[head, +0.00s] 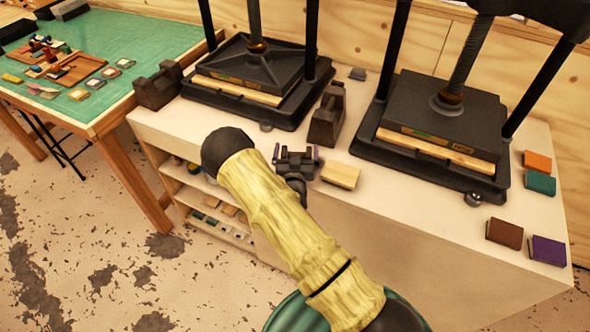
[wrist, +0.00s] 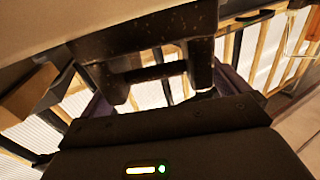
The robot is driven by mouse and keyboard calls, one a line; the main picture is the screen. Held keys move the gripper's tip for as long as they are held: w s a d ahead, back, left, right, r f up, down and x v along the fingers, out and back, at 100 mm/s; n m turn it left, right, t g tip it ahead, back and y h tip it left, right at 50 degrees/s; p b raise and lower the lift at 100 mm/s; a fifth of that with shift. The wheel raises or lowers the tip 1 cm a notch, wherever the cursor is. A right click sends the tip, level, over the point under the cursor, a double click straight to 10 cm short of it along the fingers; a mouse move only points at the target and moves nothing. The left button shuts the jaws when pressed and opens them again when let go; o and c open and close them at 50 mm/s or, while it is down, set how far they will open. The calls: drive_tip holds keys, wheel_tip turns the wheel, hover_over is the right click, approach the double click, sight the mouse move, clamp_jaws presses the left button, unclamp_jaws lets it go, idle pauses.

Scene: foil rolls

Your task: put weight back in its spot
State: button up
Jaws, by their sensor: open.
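A dark metal weight (head: 327,113) with a handle stands upright on the white bench between the two presses. A second, similar dark weight (head: 158,87) stands at the bench's left end. My gripper (head: 297,156) is open and empty, in front of and slightly left of the middle weight, with its purple fingers spread. In the wrist view, a dark weight (wrist: 145,47) with a handle bar fills the top middle, ahead of my open gripper (wrist: 165,92). The fingers lie to either side of its lower part in the picture. I cannot tell whether they touch it.
A pale wooden block (head: 340,175) lies right of my gripper. Black presses (head: 255,75) and (head: 430,125) stand behind. Small coloured books (head: 504,233) lie at the right end. A green-topped table (head: 130,45) stands left. The bench's front left top is clear.

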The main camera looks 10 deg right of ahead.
drive_tip(key=b+v, duration=0.3)
drive_tip(key=v, duration=0.7)
drive_tip(key=shift+s, duration=0.15)
drive_tip(key=shift+d, duration=0.25)
